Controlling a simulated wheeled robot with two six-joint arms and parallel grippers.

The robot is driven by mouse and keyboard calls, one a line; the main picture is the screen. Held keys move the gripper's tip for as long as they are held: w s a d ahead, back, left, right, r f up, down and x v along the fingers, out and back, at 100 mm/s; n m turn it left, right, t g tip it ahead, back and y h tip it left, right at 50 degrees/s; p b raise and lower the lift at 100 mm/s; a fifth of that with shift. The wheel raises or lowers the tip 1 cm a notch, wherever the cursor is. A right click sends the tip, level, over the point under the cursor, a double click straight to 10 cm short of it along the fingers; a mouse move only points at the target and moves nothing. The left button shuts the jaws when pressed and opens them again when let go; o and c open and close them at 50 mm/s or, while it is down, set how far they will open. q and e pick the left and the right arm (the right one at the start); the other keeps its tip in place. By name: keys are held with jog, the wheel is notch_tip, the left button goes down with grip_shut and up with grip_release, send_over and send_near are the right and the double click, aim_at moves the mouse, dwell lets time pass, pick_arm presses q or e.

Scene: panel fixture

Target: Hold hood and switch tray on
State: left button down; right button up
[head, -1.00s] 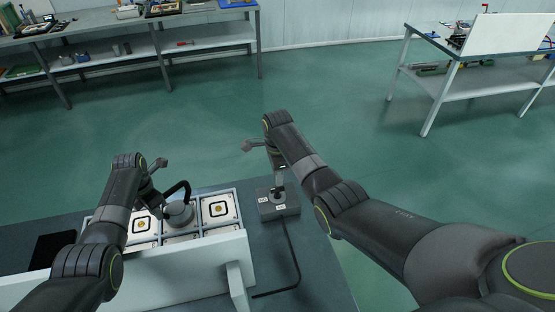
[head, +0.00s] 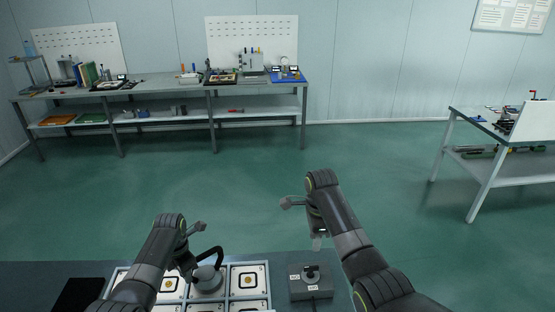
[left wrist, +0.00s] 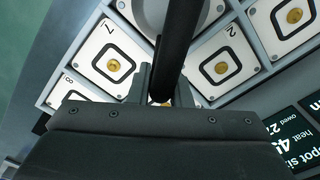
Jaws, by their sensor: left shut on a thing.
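The hood, a grey dome (head: 207,279) with a curved black handle (head: 211,253), sits over part of a tray (head: 236,292) of square numbered cells at the bottom of the head view. My left gripper (left wrist: 162,92) is shut on the black handle, which runs between its fingers in the left wrist view. The hood's grey rim (left wrist: 172,12) shows at the top there. A grey switch box (head: 311,288) with a dark knob and small white labels stands right of the tray. My right gripper (head: 318,242) is just above the knob, apart from it; its finger gap is unclear.
A black panel (head: 78,295) lies left of the tray. A dark display with white text (left wrist: 285,140) shows in the left wrist view. Workbenches stand at the back (head: 150,100) and at the right (head: 500,175). The green floor between is clear.

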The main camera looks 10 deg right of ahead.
pick_arm(q)
jog(key=c, duration=1.3)
grip_release()
jog(key=shift+o, duration=0.2)
jog(key=shift+r, duration=0.1)
notch_tip(320, 180, up, 12)
jog(key=shift+a+f, duration=0.1)
jog(key=shift+f, duration=0.05)
jog(key=shift+a+r+p, duration=0.15)
jog(key=shift+r+p, duration=0.15)
jog(key=shift+p, duration=0.15)
jog(key=a+p, duration=0.1)
jog(key=s+a+r+p, duration=0.1)
jog(key=p, duration=0.1)
jog(key=s+a+r+p, duration=0.1)
jog(key=a, duration=0.1)
jog(key=shift+s+r+p, duration=0.2)
jog(key=shift+s+p, duration=0.05)
jog(key=shift+p, duration=0.05)
